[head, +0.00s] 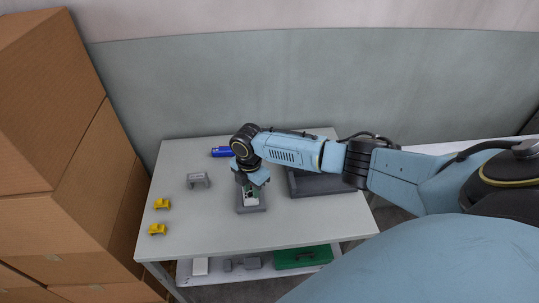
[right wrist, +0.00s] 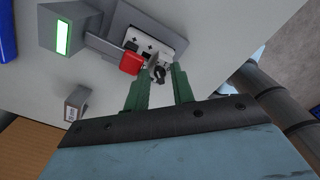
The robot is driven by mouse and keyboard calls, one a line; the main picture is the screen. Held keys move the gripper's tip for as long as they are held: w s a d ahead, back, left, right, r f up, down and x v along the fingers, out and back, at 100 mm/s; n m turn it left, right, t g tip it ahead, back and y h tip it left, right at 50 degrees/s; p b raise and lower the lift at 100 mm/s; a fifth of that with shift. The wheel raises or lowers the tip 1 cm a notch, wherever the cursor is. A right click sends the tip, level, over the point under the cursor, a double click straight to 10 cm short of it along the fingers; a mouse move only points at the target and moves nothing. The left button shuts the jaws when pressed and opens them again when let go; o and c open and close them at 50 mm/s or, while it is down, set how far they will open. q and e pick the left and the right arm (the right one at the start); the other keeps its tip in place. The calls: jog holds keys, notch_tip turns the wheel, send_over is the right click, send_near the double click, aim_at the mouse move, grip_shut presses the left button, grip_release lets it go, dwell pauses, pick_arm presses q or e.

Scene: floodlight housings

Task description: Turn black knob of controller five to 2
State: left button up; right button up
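The controller is a grey unit (head: 252,208) on the table under my right gripper. In the head view, my right gripper (head: 252,178) points down and covers part of the controller. The knob's setting is too small to read. My left gripper is not in view.
A grey box with a lit green face (right wrist: 63,37) stands beside the panel. The table (head: 190,230) also holds a blue item (head: 221,152), a grey bracket-like piece (head: 198,180), two yellow pieces (head: 157,229) and a dark tray (head: 322,185). Cardboard boxes (head: 60,140) stand at left.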

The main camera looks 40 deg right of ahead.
jog(key=m, duration=0.4)
jog(key=shift+d, duration=0.1)
jog(key=m, duration=0.2)
jog(key=m+b, duration=0.1)
jog(key=m, duration=0.1)
jog(key=shift+s+d, duration=0.1)
jog(key=shift+d, duration=0.1)
jog(key=m+b, duration=0.1)
jog(key=m, duration=0.2)
jog(key=shift+s+a+f, duration=0.1)
jog(key=m+b, duration=0.2)
jog(key=m, duration=0.1)
jog(key=shift+a, duration=0.1)
jog(key=m+b, duration=0.3)
jog(key=shift+a+r, duration=0.2)
jog(key=shift+r, duration=0.1)
notch_tip(320, 180, up, 13)
jog(key=p, duration=0.2)
jog(key=s+a+f+n+t+y, duration=0.1)
jog(key=s+a+f, duration=0.4)
jog(key=a+f, duration=0.15)
jog(key=s+a+f+t+y, duration=0.1)
jog(key=s+a+f, duration=0.4)
jog(key=f, duration=0.3)
jog(key=s+d+f+m+h, duration=0.1)
jog(key=s+d+f+m, duration=0.1)
jog(key=s+f, duration=1.1)
jog(key=shift+s+d+f+t, duration=0.15)
jog(key=shift+d+f+t, duration=0.3)
jog(key=shift+f, duration=0.65)
